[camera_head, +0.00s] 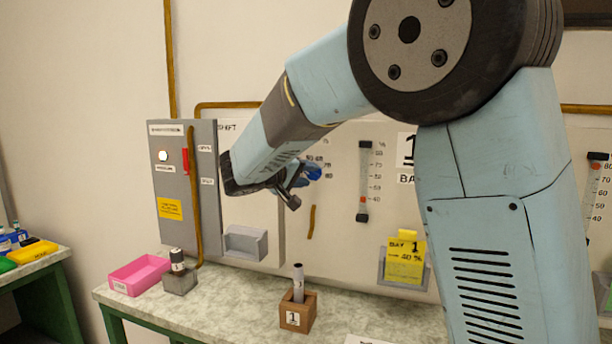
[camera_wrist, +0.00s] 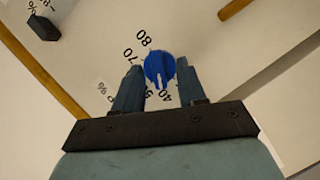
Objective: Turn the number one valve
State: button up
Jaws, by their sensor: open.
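The valve is a blue round knob (camera_wrist: 160,68) on the wall panel, with a percent scale printed around it. Its white pointer mark faces the lower numbers, near 40 in the wrist view. In the head view the knob (camera_head: 312,171) is partly hidden by my gripper (camera_head: 288,190). My gripper's two fingers (camera_wrist: 158,78) are open, one on each side of the knob in the wrist view. I cannot tell whether they touch it. A yellow card (camera_head: 405,257) reads BAY 1 and 40 %. A plate marked 1 (camera_head: 407,152) is on the wall.
A wooden block marked 1 (camera_head: 297,315) holds an upright rod (camera_head: 298,283) on the bench. A pink tray (camera_head: 140,276) and a grey block (camera_head: 180,283) stand left. A grey control box (camera_head: 181,190) and a vertical gauge (camera_head: 364,182) are on the wall.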

jog(key=shift+c, duration=0.4)
grip_shut()
jog(key=shift+d, duration=0.1)
jog(key=n, duration=0.1)
jog(key=n+h, duration=0.1)
jog(key=n, duration=0.1)
jog(key=shift+f+t, duration=0.3)
jog(key=shift+f+n+t+h, duration=0.15)
jog(key=shift+n+t+h, duration=0.15)
jog(key=shift+n, duration=0.7)
jog(key=shift+f+n+t+h, duration=0.1)
jog(key=shift+n+t+h, duration=0.15)
jog(key=shift+n, duration=0.75)
jog(key=shift+a, duration=0.2)
jog(key=shift+c, duration=0.7)
grip_release()
jog(key=shift+o, duration=1.1)
jog(key=shift+r, duration=0.1)
